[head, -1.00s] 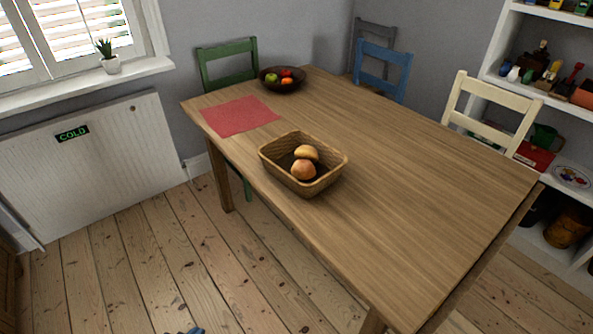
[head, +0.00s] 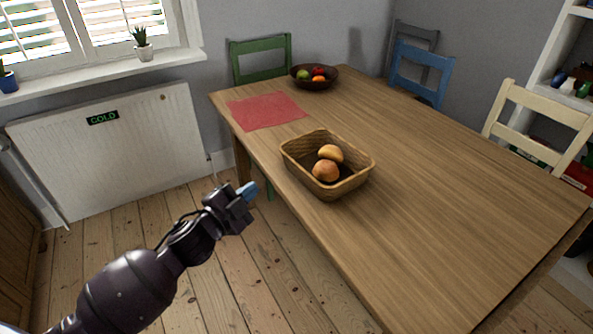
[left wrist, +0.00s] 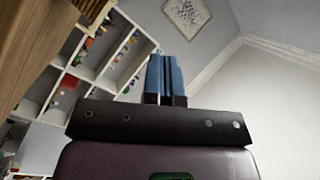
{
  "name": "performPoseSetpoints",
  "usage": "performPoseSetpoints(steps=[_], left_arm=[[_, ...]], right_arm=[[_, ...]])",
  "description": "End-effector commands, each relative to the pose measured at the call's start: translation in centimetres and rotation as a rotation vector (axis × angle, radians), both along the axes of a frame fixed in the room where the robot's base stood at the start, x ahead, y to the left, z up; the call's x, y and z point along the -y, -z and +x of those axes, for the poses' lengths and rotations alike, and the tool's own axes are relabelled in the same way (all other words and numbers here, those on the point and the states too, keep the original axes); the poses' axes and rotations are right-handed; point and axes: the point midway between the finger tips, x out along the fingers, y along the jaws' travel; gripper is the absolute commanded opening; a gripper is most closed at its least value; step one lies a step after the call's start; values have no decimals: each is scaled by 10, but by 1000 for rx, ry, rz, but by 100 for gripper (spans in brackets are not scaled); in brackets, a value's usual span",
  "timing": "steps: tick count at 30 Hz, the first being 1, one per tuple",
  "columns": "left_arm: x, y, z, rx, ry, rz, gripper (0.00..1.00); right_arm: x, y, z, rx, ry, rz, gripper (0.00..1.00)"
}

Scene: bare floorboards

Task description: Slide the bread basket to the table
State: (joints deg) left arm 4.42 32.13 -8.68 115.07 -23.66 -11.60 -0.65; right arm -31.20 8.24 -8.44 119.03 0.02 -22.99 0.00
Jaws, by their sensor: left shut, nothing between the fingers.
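The bread basket (head: 350,186) is a woven tan basket with two bread rolls (head: 327,163) in it. It stands upright on the wooden table (head: 430,190), close to the table's near left edge. A red placemat (head: 266,110) lies flat on the table beyond the basket. My left gripper (head: 248,192) is shut and empty, to the left of the basket and apart from it, off the table's edge. In the left wrist view its blue fingers (left wrist: 165,76) are together with nothing between them. My right gripper is not in view.
A dark fruit bowl (head: 314,82) stands at the table's far end. Green (head: 262,62), blue (head: 421,72) and cream (head: 538,125) chairs stand around the table. A white radiator (head: 115,150) is on the left wall. The floorboards (head: 235,285) left of the table are clear.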

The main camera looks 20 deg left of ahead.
Motion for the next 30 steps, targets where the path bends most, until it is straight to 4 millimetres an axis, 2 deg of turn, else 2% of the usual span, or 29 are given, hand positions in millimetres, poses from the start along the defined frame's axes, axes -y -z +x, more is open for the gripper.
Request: performPoseSetpoints(steps=[1, 3, 6, 9, 13, 16, 20, 24, 30], left_arm=[[3, -16, 17, 82, 45, 102, 0], [8, -43, 34, 207, 109, 259, 0], [20, -75, 51, 370, 201, 486, 0], [31, -96, 62, 509, 295, 716, 0], [41, -108, 71, 644, 417, 1022, 0], [43, -106, 77, 709, 513, 1259, 0], [34, -91, 83, 730, 648, 1561, 0], [13, -64, 86, 677, 806, 1855, 0], [-19, -31, 83, 544, 1008, 2113, 0]], right_arm=[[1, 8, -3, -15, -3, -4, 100], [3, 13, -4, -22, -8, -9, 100], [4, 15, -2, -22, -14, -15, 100], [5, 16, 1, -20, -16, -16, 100], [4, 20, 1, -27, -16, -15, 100], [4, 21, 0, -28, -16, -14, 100], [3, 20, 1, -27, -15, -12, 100], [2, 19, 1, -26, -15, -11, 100], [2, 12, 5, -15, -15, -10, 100]])
